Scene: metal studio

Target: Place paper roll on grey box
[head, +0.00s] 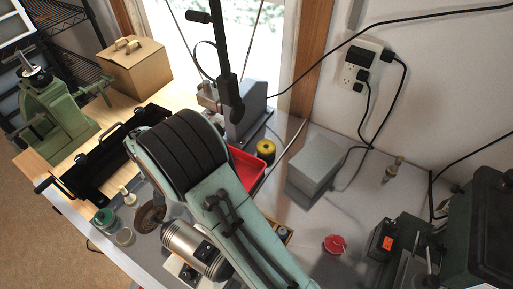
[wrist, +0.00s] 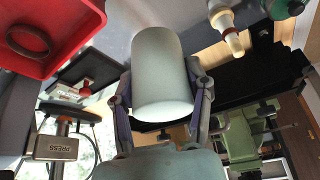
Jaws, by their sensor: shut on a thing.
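The paper roll (wrist: 160,50), a pale plain cylinder, fills the middle of the wrist view. My gripper (wrist: 160,85) is shut on it, with one finger on each side. In the head view my arm hides both the gripper and the roll. The grey box (head: 318,163) stands on the metal table top near the wall, right of my arm, with nothing on its upper face. The box cannot be made out in the wrist view.
A red tray (head: 246,168) and a yellow roll (head: 265,148) lie between my arm and the box. A red knob (head: 335,244) is in front of the box. A black tray (head: 110,160) and green vise (head: 55,120) are at left. Cables (head: 372,130) hang behind the box.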

